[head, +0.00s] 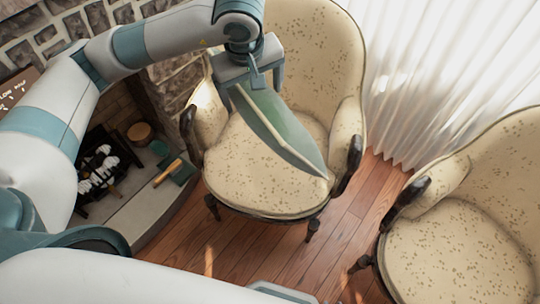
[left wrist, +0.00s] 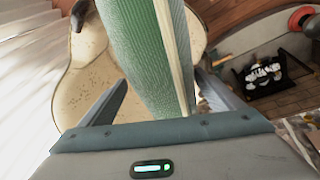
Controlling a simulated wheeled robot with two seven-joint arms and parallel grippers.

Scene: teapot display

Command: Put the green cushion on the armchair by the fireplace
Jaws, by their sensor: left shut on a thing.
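The green cushion (head: 280,126), with a pale edge, hangs from my left gripper (head: 252,78) above the seat of the cream speckled armchair (head: 330,45) by the fireplace. My left gripper is shut on the cushion. In the left wrist view the cushion (left wrist: 150,50) stands between the two fingers (left wrist: 160,100), with the armchair (left wrist: 82,85) behind it. The cushion is tilted, its lower tip towards the front right of the seat. Whether it touches the seat I cannot tell. My right gripper is not in view.
A stone fireplace (head: 165,75) with a grey hearth (head: 150,210) is at the left, with several small items on it. A second cream armchair (head: 460,255) stands at the lower right. White curtains (head: 440,75) hang behind. Wooden floor (head: 270,245) lies bare in front.

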